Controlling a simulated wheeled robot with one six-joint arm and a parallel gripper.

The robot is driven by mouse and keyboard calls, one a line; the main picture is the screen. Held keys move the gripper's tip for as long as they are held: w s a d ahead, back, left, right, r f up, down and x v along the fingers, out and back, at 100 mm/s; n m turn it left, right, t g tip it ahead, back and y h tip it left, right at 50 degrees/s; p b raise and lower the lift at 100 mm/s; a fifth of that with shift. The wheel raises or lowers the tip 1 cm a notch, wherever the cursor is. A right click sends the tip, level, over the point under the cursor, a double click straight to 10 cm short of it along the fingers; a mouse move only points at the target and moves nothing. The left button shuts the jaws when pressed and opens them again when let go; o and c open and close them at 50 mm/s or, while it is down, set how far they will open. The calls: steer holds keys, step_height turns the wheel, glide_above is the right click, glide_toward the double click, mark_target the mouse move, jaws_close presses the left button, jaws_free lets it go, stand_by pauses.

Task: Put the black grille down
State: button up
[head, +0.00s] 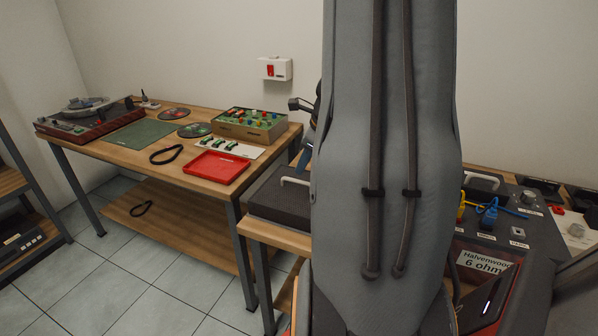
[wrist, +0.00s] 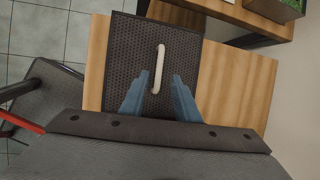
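The black grille (wrist: 130,50) is a dark perforated square panel with a white bar handle (wrist: 158,68). In the wrist view it lies flat on a wooden bench top (wrist: 245,85). My gripper (wrist: 158,77) has two blue fingers standing apart, one on each side of the handle, with gaps between them and it. In the head view the grille (head: 272,203) sits on the bench, its right part hidden behind my arm. Only a bit of a blue finger shows there.
A longer workbench (head: 120,153) at left holds a turntable (head: 85,115), a green mat (head: 140,134), a red tray (head: 216,167) and a box of coloured parts (head: 250,124). A black unit with blue and yellow plugs (head: 488,214) stands at right. Bare wood flanks the grille.

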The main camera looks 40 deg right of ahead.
steer(key=v, duration=0.5)
steer(key=a+f+n+g+y, duration=0.1)
steer(key=a+f+n+g, duration=0.15)
steer(key=a+n, duration=1.4)
steer(key=s+a+f+n+g, duration=0.1)
steer(key=s+a+n, duration=0.3)
steer(key=a+n, duration=0.3)
steer(key=s+a+f+n+g, duration=0.1)
steer(key=s+a+f+n, duration=0.1)
steer(key=s+a+n, duration=0.2)
steer(key=a+n, duration=0.3)
steer(key=a, duration=0.4)
steer(key=shift+a+n+h, duration=0.15)
steer(key=shift+n+h, duration=0.2)
steer(key=shift+h, duration=0.05)
